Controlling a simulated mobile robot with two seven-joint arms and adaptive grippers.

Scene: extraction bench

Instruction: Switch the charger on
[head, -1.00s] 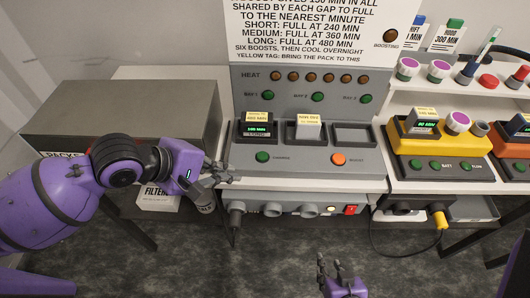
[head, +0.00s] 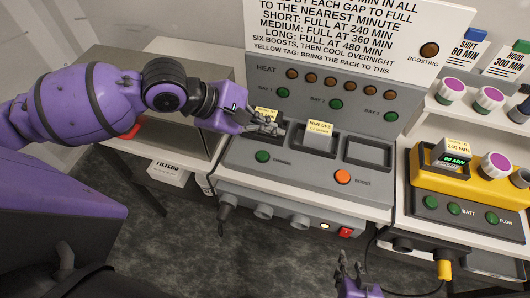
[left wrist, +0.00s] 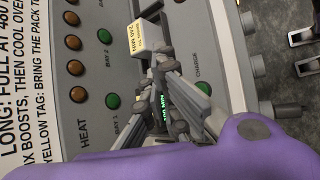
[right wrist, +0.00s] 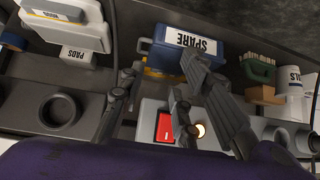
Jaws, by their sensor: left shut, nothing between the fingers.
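The charger (head: 228,160) is a grey unit with three bays, a green charge button (head: 262,156) and an orange boost button (head: 342,176). A red rocker switch (head: 346,232) sits low on its front beside a glowing lamp (head: 325,226). They also show in the right wrist view, switch (right wrist: 165,127) and lamp (right wrist: 201,130). My left gripper (head: 279,129) is shut and empty over the left bay, partly hiding the pack there; its green display shows between the fingers in the left wrist view. My right gripper (head: 350,266) is open, below and in front of the switch.
A pack with a yellow tag (head: 319,128) stands in the middle bay; the right bay (head: 368,152) is empty. A yellow unit (head: 425,178) stands to the right. A grey box (head: 185,75) stands to the left. Dark floor lies in front.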

